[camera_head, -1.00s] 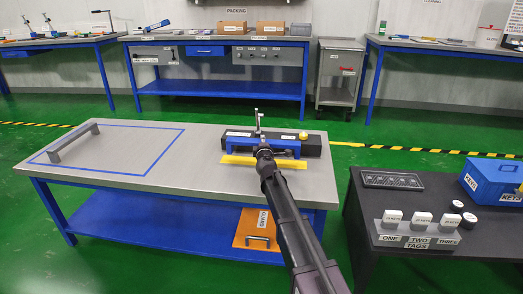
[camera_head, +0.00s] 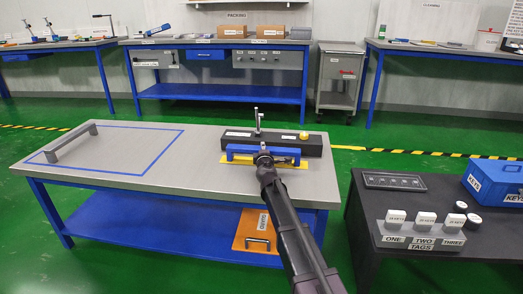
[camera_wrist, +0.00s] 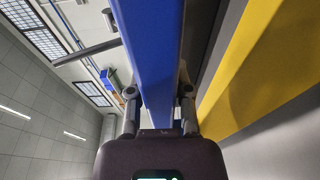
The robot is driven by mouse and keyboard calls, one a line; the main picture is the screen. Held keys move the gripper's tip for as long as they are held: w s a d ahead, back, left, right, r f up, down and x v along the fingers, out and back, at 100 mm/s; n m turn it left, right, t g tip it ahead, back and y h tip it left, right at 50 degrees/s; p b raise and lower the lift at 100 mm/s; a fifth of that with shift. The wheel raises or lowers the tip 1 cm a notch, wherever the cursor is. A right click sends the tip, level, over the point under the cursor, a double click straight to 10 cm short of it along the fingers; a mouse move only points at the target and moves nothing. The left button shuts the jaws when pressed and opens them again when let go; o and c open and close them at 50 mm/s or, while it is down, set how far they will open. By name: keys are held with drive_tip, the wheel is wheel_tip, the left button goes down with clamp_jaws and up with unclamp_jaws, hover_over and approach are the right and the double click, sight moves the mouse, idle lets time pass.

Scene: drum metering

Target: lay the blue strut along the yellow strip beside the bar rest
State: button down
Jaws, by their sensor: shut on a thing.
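The blue strut (camera_head: 240,151) is held level in my gripper (camera_head: 263,157), just in front of the long dark housing on the table. It runs left to right over the yellow strip (camera_head: 229,160), whose ends and near edge show around it. In the wrist view the blue strut (camera_wrist: 152,60) passes between the two fingers of my gripper (camera_wrist: 159,105), which are shut on it. The yellow strip (camera_wrist: 262,60) shows to its right there. I cannot tell whether the strut touches the strip. I cannot make out the bar rest clearly.
The dark housing (camera_head: 285,143) carries white labels, a yellow knob (camera_head: 304,135) and an upright metal lever (camera_head: 257,120). A blue-taped area with a grey handle bar (camera_head: 68,143) is at the table's left. A dark bench with tags (camera_head: 425,219) stands at right.

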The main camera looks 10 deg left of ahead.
drive_tip(key=c, duration=0.5)
unclamp_jaws()
drive_tip(key=shift+f, duration=0.1)
drive_tip(key=shift+c, duration=0.2)
drive_tip(key=shift+r, duration=0.25)
drive_tip(key=s, duration=0.4)
drive_tip(key=s+d, duration=0.1)
drive_tip(key=s, duration=0.3)
drive_tip(key=s+d, duration=0.1)
drive_tip(key=s, duration=0.3)
